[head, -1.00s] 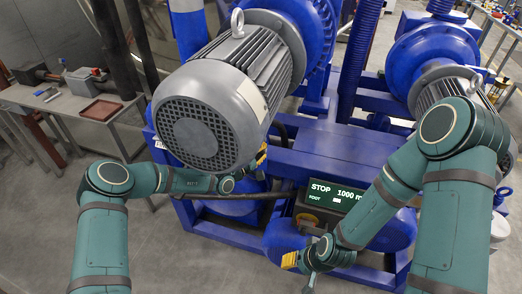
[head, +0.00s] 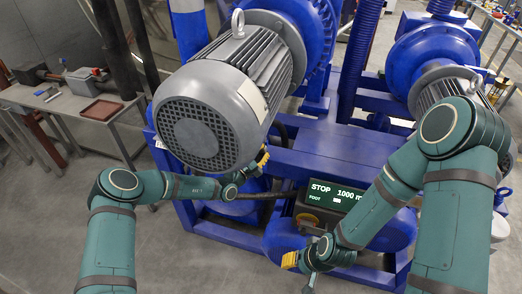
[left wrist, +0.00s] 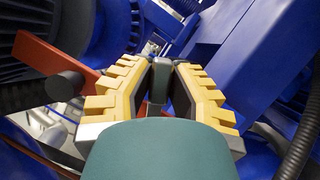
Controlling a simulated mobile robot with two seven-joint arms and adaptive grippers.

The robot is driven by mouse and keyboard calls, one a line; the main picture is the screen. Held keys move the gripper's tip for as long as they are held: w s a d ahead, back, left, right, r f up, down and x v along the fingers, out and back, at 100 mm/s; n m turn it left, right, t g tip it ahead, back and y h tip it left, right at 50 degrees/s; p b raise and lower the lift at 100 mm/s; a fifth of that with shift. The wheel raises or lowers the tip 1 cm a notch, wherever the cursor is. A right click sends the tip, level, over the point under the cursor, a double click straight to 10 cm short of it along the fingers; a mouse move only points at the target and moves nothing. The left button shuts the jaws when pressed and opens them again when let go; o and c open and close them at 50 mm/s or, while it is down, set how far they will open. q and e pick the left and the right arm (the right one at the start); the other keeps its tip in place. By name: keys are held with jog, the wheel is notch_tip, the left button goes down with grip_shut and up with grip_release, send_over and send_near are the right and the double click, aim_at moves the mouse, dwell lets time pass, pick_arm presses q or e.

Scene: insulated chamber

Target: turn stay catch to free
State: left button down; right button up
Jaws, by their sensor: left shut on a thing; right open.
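My left gripper (head: 263,158) is beside the lower right of the grey motor in the head view. In the left wrist view its yellow toothed fingers (left wrist: 160,90) are shut on a narrow dark grey piece (left wrist: 159,82), which stands between the fingertips. I cannot tell for certain whether this piece is the stay catch; no label shows, and its far end is partly hidden. My right gripper (head: 290,261) is open, low in front of the blue machine, left of the display box.
The grey motor (head: 215,110) stands close above my left wrist. A display box (head: 333,199) reads STOP and 1000. An orange-red bar (left wrist: 50,55) with a dark knob (left wrist: 66,85) lies left of the left fingers. A ribbed hose (left wrist: 298,145) is at right.

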pick_arm(q)
jog(key=n+t, duration=0.1)
jog(key=n, duration=0.3)
jog(key=n+t+y, duration=0.1)
jog(key=n+t, duration=0.1)
jog(key=n, duration=0.2)
jog(key=shift+r+y+p, duration=0.1)
jog(key=shift+y+p, duration=0.2)
jog(key=shift+p, duration=0.05)
jog(key=n+t+y, duration=0.1)
jog(key=n, duration=0.2)
jog(key=n+t+y+p, duration=0.1)
jog(key=n, duration=0.2)
jog(key=n+t+y, duration=0.1)
jog(key=n, duration=0.2)
jog(key=shift+y, duration=0.4)
jog(key=shift+n, duration=0.4)
jog(key=c, duration=0.9)
grip_release()
